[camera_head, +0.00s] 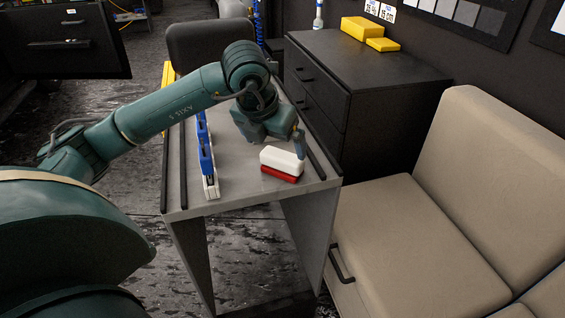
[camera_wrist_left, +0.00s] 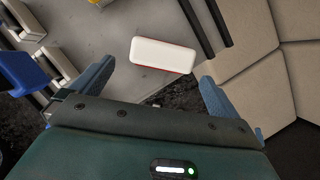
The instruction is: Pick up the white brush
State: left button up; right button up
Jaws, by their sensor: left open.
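The white brush (camera_head: 283,158), a white block with a red underside, lies on the grey table near its front right part. In the left wrist view the brush (camera_wrist_left: 162,55) lies slightly tilted beyond my fingertips, within the gap between them. My left gripper (camera_head: 283,132) is above the table, just behind the brush in the head view, pointing down. The left wrist view shows its two blue-grey fingers (camera_wrist_left: 156,75) spread wide and empty, apart from the brush. My right gripper is in neither view.
Blue-handled tools (camera_head: 206,160) with white ends stand in a row left of the brush. Dark rails (camera_head: 184,175) run along the table (camera_head: 245,196). A dark drawer cabinet (camera_head: 375,75) stands behind, and a beige sofa (camera_head: 420,215) is at the right.

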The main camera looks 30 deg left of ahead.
aim_at(281, 156)
pick_arm(q)
jog(key=x, duration=0.7)
jog(key=shift+w+d+f, duration=0.15)
jog(key=shift+d+f, duration=0.05)
jog(key=shift+c, duration=0.2)
jog(key=c, duration=0.8)
jog(key=shift+r, duration=5.05)
